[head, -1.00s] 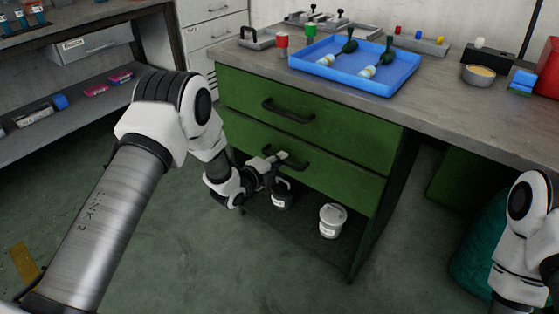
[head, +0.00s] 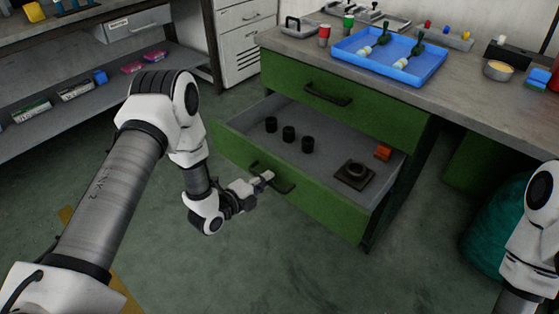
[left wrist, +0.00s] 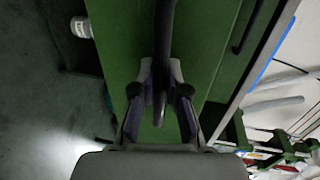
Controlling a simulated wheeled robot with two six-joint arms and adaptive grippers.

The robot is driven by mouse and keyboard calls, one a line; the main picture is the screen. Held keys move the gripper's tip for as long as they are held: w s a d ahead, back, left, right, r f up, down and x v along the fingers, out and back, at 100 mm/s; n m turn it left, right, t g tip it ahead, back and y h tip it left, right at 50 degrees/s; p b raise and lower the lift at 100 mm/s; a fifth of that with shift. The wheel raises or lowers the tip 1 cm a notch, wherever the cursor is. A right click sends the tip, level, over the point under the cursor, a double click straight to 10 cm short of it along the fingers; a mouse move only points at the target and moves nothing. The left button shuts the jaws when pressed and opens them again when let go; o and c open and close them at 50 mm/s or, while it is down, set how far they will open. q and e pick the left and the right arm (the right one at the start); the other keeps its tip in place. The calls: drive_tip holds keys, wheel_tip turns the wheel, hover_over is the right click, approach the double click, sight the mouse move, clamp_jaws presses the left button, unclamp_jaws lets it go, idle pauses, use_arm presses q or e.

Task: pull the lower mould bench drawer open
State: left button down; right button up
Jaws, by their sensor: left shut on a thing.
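The lower mould bench drawer (head: 325,205) is green-fronted with a grey inside and stands well open from the bench. Its dark bar handle (head: 284,184) sits on the front. My left gripper (head: 266,177) is shut on that handle; in the left wrist view the two fingers (left wrist: 160,92) lie on either side of the dark handle (left wrist: 162,50). Inside the drawer are three black cylinders (head: 289,133), a dark square block (head: 355,175) and an orange piece (head: 383,152). My right gripper is not in view; only part of my right arm shows at the right edge.
The upper drawer (head: 340,98) is shut. On the bench top stand a blue tray (head: 390,78) with green-handled tools, a red cup (head: 324,36) and a bowl (head: 498,71). A teal bag (head: 497,222) is on the floor at the right. The floor before the drawer is clear.

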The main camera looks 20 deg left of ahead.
use_arm(q)
drive_tip(key=shift+f+p+v, duration=0.25)
drive_tip(key=shift+p+v, duration=0.15)
drive_tip(key=shift+v, duration=0.8)
drive_tip(key=shift+f+p+v, duration=0.25)
drive_tip(key=shift+p+v, duration=0.15)
drive_tip(key=shift+v, duration=0.8)
drive_tip(key=shift+s, duration=0.1)
drive_tip(key=c, duration=1.2)
unclamp_jaws()
drive_tip(key=v, duration=1.2)
